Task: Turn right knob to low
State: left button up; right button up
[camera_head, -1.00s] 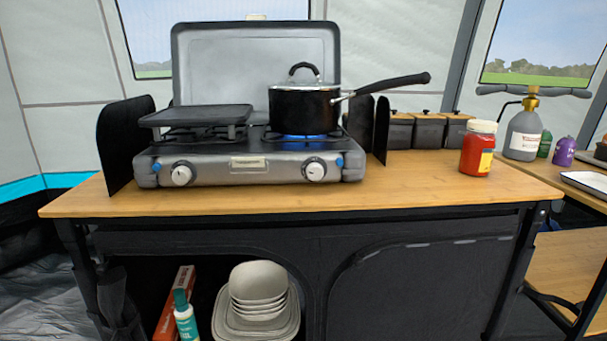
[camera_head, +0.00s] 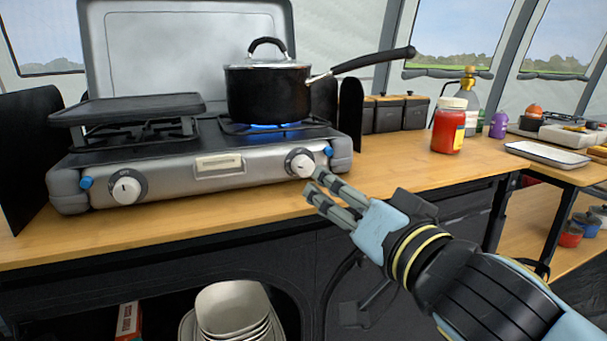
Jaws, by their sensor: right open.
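The camp stove (camera_head: 175,178) stands on the wooden counter. Its right knob (camera_head: 301,163) is white on a dark dial, at the right end of the front panel. Its left knob (camera_head: 126,188) is at the other end. A blue flame (camera_head: 262,127) burns under the black pot (camera_head: 268,92) on the right burner. My right gripper (camera_head: 318,186) is open and empty, its fingertips just below and to the right of the right knob, pointing at the panel. I cannot tell whether they touch it. The dial's markings are too small to read. My left gripper is not in view.
The pot's long handle (camera_head: 375,61) sticks out to the right above the stove. A red jar (camera_head: 449,125) and dark canisters (camera_head: 398,112) stand right of the stove. A griddle plate (camera_head: 140,106) covers the left burner. The counter's front right (camera_head: 400,171) is bare.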

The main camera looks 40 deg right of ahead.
aim_at(305, 169)
jog(key=w, duration=0.2)
jog(key=w+d, duration=0.1)
jog(key=w, duration=0.2)
jog(key=w+p, duration=0.1)
jog(key=w, duration=0.2)
jog(key=shift+d, duration=0.15)
jog(key=shift+w+d, duration=0.1)
jog(key=shift+w, duration=0.35)
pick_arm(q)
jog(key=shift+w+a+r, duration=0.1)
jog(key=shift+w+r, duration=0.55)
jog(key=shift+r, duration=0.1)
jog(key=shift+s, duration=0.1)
pick_arm(e)
grip_shut()
